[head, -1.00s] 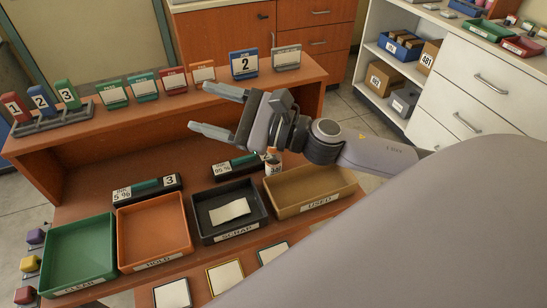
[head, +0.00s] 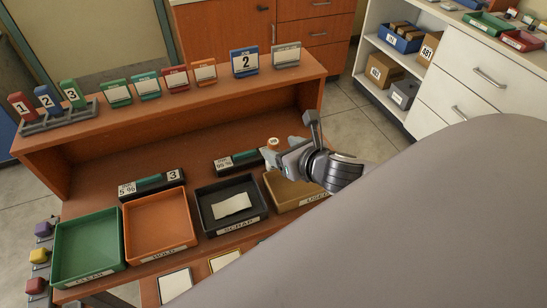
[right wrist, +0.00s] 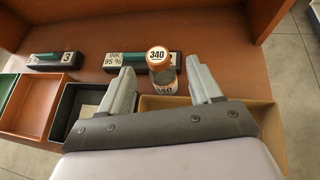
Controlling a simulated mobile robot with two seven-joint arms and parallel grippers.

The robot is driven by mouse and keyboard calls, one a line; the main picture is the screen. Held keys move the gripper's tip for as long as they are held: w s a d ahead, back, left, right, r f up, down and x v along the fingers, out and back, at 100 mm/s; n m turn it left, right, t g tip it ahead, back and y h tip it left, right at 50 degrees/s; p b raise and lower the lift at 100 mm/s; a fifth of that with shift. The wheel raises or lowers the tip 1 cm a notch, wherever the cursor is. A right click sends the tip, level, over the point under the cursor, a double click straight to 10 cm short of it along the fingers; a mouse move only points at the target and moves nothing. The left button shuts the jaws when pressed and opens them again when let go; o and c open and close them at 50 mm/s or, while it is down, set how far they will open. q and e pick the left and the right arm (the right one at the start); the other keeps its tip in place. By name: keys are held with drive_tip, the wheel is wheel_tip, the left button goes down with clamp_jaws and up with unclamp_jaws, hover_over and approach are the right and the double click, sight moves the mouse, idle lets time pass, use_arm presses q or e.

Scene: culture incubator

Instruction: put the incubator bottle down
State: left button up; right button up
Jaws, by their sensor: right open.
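The incubator bottle (right wrist: 158,72) has an orange-rimmed white cap marked 340 and stands upright on the brown desk behind the tan USED tray. Its cap also shows in the head view (head: 273,143), with the lower part hidden by my gripper. My right gripper (right wrist: 163,72) is open, one finger on each side of the bottle in the right wrist view, with visible gaps. In the head view my right gripper (head: 275,157) is low, right by the bottle. I cannot tell how deep the bottle is between the fingers. My left gripper is not in view.
The USED tray (head: 283,200) is below my gripper, with the black SCRAP tray (head: 207,215), orange HOLD tray (head: 160,250) and green CLEAR tray (head: 88,275) leftward. A black INK 95 % block (head: 238,162) lies left of the bottle. A raised shelf (head: 200,92) runs behind.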

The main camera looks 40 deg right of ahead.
sight(277, 146)
drive_tip(key=shift+x, duration=2.35)
drive_tip(key=shift+r, duration=0.1)
clamp_jaws()
